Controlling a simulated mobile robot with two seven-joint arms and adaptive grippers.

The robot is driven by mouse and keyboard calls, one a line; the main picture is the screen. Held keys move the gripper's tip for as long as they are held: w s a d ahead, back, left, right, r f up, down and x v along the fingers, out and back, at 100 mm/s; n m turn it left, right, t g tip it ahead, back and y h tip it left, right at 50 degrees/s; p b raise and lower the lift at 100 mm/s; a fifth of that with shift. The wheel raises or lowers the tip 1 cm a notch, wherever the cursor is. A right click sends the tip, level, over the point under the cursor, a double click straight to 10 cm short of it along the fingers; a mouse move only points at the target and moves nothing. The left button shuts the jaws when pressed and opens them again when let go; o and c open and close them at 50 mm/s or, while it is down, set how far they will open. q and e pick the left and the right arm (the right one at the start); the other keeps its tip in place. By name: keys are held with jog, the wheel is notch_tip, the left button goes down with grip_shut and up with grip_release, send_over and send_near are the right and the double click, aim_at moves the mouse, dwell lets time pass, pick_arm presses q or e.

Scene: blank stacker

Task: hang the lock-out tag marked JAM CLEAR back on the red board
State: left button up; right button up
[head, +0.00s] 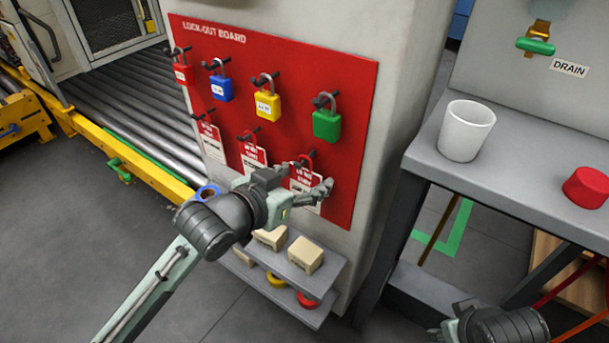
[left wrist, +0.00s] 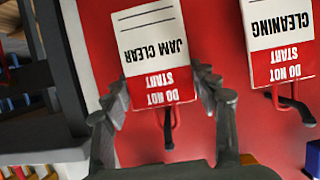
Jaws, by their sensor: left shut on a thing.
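The JAM CLEAR tag (left wrist: 160,50) is white with a red DO NOT START band and appears upside down in the left wrist view. In the head view this tag (head: 299,183) is at the right end of the lower row on the red board (head: 352,115). My left gripper (left wrist: 161,86) is shut on its side edges, one finger on each side. It also shows in the head view (head: 302,192), close to the board. The tag's red loop is beside a black peg (left wrist: 168,130); I cannot tell if it rests on it. My right gripper (head: 448,326) is at the bottom edge, its fingers unclear.
The CLEANING tag (left wrist: 282,40) hangs beside it, and another tag (head: 212,139) hangs further left. Red, blue, yellow and green (head: 326,124) padlocks hang above. A small shelf (head: 317,275) with boxes is below. A white cup (head: 466,131) stands on the right bench.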

dwell(0.4)
pick_arm(q)
jog(key=o, duration=1.2)
jog(key=shift+c, duration=0.2)
